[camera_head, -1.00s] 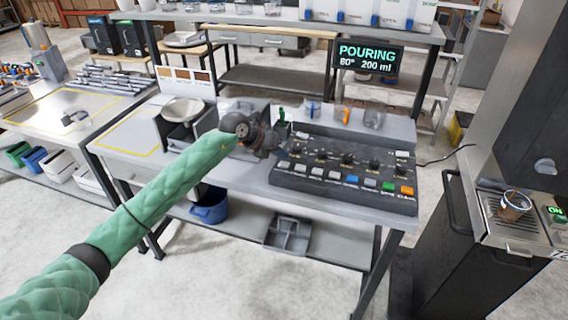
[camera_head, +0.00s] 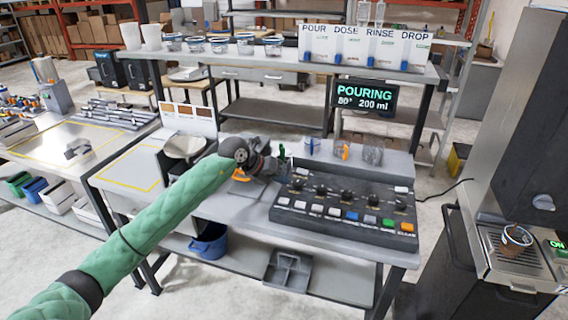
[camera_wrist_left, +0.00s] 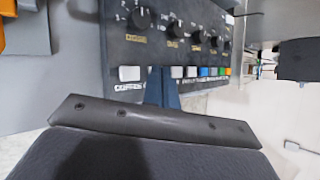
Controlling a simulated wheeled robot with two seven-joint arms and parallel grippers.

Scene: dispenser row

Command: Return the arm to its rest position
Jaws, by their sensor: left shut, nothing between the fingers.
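My left arm, in a green quilted sleeve, reaches in from the lower left of the head view. Its dark left gripper (camera_head: 270,166) is over the workbench, at the left end of the black control panel (camera_head: 345,208). In the left wrist view the shut, empty fingers (camera_wrist_left: 162,88) show as a narrow dark wedge in front of the panel's row of buttons. The panel also shows in the left wrist view (camera_wrist_left: 165,48), with dark knobs and white, blue, green and orange buttons. My right gripper is not in view.
A display (camera_head: 364,95) reads "POURING 80° 200 ml". A scale with a bowl (camera_head: 184,147) stands left of the gripper. An orange item lies beside the gripper. Small cups stand behind the panel. A coffee machine with a cup (camera_head: 515,238) is at the right.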

